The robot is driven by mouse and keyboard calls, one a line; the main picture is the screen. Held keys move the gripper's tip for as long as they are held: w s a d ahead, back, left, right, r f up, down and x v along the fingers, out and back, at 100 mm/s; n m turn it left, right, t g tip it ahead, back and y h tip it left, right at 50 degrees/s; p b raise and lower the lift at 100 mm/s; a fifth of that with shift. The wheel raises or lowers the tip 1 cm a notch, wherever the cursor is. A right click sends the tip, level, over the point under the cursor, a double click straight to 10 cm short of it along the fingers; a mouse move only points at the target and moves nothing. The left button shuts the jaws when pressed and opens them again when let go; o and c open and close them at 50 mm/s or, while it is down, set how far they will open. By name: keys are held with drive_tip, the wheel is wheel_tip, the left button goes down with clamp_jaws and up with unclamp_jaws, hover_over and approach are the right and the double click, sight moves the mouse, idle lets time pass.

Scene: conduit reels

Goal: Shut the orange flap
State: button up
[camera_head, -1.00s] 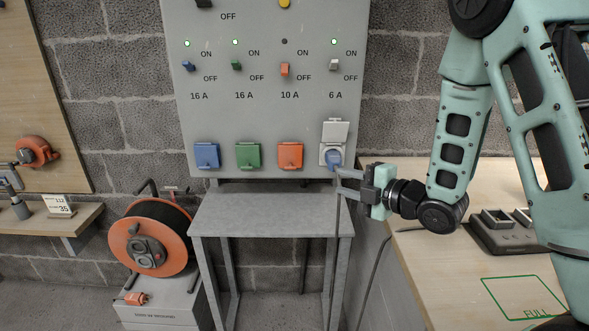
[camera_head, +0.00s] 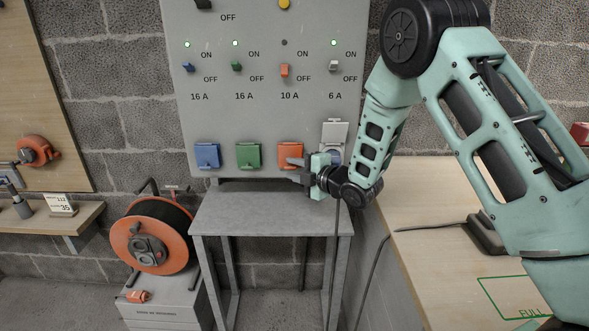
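The orange flap (camera_head: 290,152) is on the socket panel, third in a row after a blue and a green flap. It looks flat against the panel like those two, but my gripper hides its lower right part. My gripper (camera_head: 292,168) is in front of the flap's lower edge, fingers pointing left. I cannot tell whether it touches the flap, nor whether the fingers are apart. Nothing is seen held in it.
The blue flap (camera_head: 207,155) and green flap (camera_head: 248,155) look shut. Right of orange, the 6 A socket's white lid (camera_head: 334,133) is raised over a blue plug, partly behind my gripper. A cable hangs below it. A grey table (camera_head: 260,213) stands under the panel.

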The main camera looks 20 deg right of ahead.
drive_tip(key=shift+w+a, duration=0.1)
drive_tip(key=shift+w, duration=0.05)
clamp_jaws()
unclamp_jaws()
idle(0.4)
